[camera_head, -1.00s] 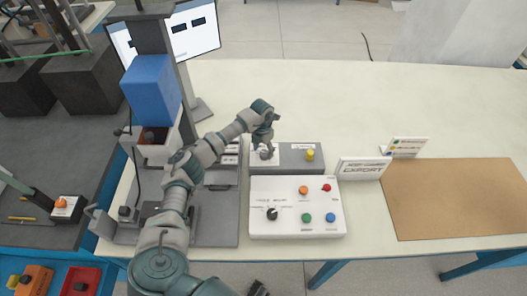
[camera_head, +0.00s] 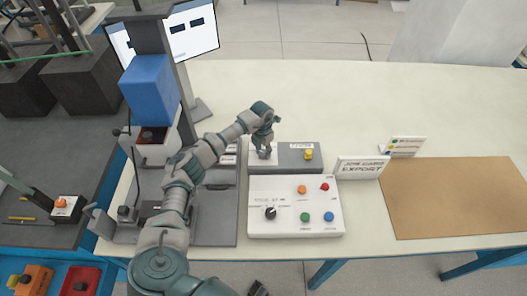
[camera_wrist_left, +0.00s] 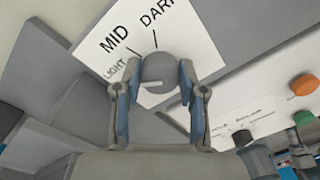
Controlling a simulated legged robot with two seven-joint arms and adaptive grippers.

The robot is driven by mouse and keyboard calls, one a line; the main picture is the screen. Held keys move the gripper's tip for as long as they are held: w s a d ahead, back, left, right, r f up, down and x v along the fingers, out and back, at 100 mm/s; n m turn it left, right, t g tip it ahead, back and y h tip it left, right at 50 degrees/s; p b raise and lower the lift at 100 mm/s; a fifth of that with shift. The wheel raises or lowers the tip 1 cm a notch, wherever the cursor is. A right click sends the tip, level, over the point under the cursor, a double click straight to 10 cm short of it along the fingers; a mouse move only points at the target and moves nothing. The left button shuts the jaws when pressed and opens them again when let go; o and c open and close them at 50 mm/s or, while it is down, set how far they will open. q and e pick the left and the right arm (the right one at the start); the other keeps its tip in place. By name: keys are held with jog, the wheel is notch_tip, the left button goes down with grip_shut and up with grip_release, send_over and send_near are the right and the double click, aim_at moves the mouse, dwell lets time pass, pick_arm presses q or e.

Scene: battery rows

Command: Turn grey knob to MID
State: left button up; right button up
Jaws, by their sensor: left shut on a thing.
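The grey knob (camera_wrist_left: 160,70) sits on a white plate (camera_wrist_left: 98,48) marked LIGHT, MID and DARK in the left wrist view. A pale bar shows on the knob, but I cannot tell which label it selects. My left gripper (camera_wrist_left: 158,88) has its two fingers on either side of the knob, shut on it. In the head view my left gripper (camera_head: 263,150) reaches down onto the plate at the left end of a grey box (camera_head: 290,165) and largely hides the knob.
A yellow button (camera_head: 309,154) is on the same grey box. A white panel (camera_head: 260,230) in front carries a black knob (camera_head: 270,213) and several coloured buttons. An EXPORT sign (camera_head: 362,168) and a brown mat (camera_head: 455,200) lie to the right. The table behind is clear.

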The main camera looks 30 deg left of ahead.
pick_arm(q)
jog(key=shift+f+m, duration=0.15)
jog(key=shift+m, duration=0.35)
jog(key=shift+m+b, duration=0.3)
jog(key=m, duration=0.2)
jog(key=shift+m+b, duration=0.3)
jog(key=shift+b, duration=0.1)
jog(key=shift+m+b, duration=0.5)
jog(key=shift+m, duration=1.5)
pick_arm(e)
jog(key=w+a+r, duration=0.1)
jog(key=w+r, duration=0.2)
jog(key=w, duration=0.3)
jog(key=shift+w+a+t, duration=0.3)
jog(key=shift+w, duration=0.1)
jog(key=shift+w+r, duration=0.1)
jog(key=shift+r, duration=0.05)
pick_arm(q)
jog(key=o, duration=1)
jog(key=shift+o, duration=0.7)
